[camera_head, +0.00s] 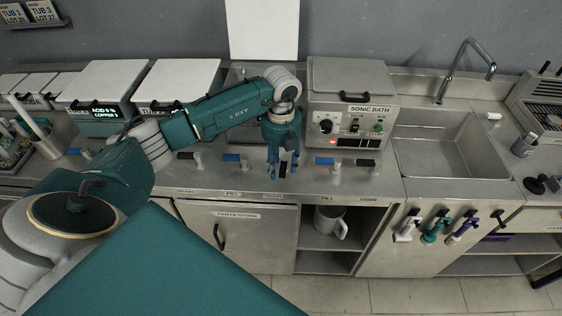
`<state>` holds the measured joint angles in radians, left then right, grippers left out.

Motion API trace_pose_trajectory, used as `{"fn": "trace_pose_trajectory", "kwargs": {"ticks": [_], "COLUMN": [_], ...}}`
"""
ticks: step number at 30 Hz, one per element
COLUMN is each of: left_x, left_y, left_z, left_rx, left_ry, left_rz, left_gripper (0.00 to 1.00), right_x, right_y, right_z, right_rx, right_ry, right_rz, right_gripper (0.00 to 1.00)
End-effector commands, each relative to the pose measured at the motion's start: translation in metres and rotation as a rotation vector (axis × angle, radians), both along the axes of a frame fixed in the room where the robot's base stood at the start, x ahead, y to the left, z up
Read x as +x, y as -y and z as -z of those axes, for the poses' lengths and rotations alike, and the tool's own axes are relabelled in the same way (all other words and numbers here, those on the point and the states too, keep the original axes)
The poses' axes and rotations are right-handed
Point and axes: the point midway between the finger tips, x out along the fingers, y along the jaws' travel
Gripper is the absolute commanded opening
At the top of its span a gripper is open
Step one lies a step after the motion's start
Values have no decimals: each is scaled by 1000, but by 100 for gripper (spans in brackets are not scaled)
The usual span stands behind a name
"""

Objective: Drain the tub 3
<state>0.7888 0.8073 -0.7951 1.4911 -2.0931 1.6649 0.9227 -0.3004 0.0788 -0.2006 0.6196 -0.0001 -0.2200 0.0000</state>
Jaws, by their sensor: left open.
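My left gripper (283,172) points down at the front of the counter, its fingers apart around or just in front of a black-handled valve (284,168), mostly hidden; contact cannot be told. Behind it, an open tub (238,75) has its white lid (262,28) raised; my arm covers most of its front. Left of it stands a tub with a closed lid (182,80), its label mostly hidden. Which tub is number 3 cannot be read on the tubs. A blue fill valve (232,157) is left of the gripper. My right gripper is not in view.
A sonic bath (350,105) stands right of the gripper, with a blue valve (325,161) and a black valve (367,162) in front. A sink (445,155) with a tap is farther right. A jug (330,221) sits in the open cupboard below.

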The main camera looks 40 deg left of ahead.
Motion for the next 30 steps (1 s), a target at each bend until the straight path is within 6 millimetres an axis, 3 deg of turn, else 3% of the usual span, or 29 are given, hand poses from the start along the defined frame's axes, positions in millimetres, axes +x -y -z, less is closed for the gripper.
{"fn": "trace_pose_trajectory", "kwargs": {"ticks": [9, 15, 16, 30], "left_x": [0, 0, 0, -1], "left_y": [0, 0, 0, -5], "left_z": [3, 3, 3, 5], "left_rx": [1, 0, 0, 1], "left_ry": [0, 0, 0, 3], "left_rz": [1, 1, 1, 100], "left_gripper": [42, 2, 0, 0], "right_x": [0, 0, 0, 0], "right_y": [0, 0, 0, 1], "right_z": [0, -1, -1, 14], "right_rx": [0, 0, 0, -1], "right_ry": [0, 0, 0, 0], "right_rz": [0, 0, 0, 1], "right_gripper": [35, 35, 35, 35]}}
